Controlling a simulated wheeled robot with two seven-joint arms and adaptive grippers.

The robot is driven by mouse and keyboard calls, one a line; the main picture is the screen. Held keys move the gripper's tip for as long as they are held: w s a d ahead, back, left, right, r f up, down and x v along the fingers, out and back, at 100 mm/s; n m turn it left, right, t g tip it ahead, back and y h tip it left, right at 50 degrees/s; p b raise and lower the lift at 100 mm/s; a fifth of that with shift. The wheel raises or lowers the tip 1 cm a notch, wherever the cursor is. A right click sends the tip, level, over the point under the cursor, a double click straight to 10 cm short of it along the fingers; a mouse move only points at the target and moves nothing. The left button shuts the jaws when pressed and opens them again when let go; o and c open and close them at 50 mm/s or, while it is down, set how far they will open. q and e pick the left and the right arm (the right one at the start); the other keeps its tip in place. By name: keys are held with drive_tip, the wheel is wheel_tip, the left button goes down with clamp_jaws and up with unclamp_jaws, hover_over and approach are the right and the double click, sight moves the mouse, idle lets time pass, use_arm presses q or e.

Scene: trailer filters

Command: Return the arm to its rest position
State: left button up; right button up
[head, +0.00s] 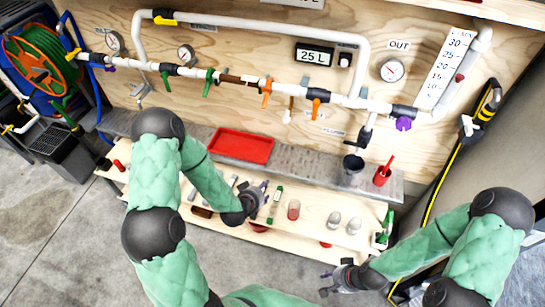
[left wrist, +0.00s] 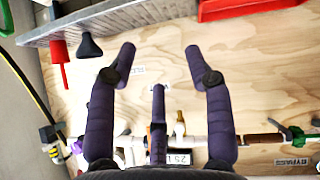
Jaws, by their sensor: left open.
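My left gripper (head: 262,192) is over the wooden bench shelf (head: 316,229), left of a cup with reddish contents (head: 293,210). A green-ended tool (head: 275,203) lies just to its right. In the left wrist view the gripper's purple fingers (left wrist: 160,52) are spread wide with nothing between them, facing the plywood panel (left wrist: 260,60). My right gripper (head: 330,283) is low, in front of the shelf at the right. It is small in the picture, so its opening is unclear, and I see nothing held in it.
A red tray (head: 241,145) lies on the grey ledge (head: 310,167), with a dark funnel (head: 353,163) and red cup (head: 381,176) to the right. White pipes with coloured valves cross the panel (head: 240,45) behind. Open floor (head: 50,220) lies to the left.

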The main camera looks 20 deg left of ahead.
use_arm(q)
drive_tip(key=s+d+f+g+h+b, duration=0.1)
drive_tip(key=s+d+f+g, duration=0.4)
drive_tip(key=s, duration=0.5)
drive_tip(key=s+d+f+g+h+b, duration=0.1)
drive_tip(key=s+d+f+g+h, duration=0.1)
drive_tip(key=s+d+f+g, duration=0.2)
drive_tip(key=s+d+f, duration=0.3)
drive_tip(key=s+d, duration=0.1)
drive_tip(key=s, duration=0.1)
drive_tip(key=shift+s+d+g, duration=0.15)
drive_tip(key=shift+s+g, duration=0.25)
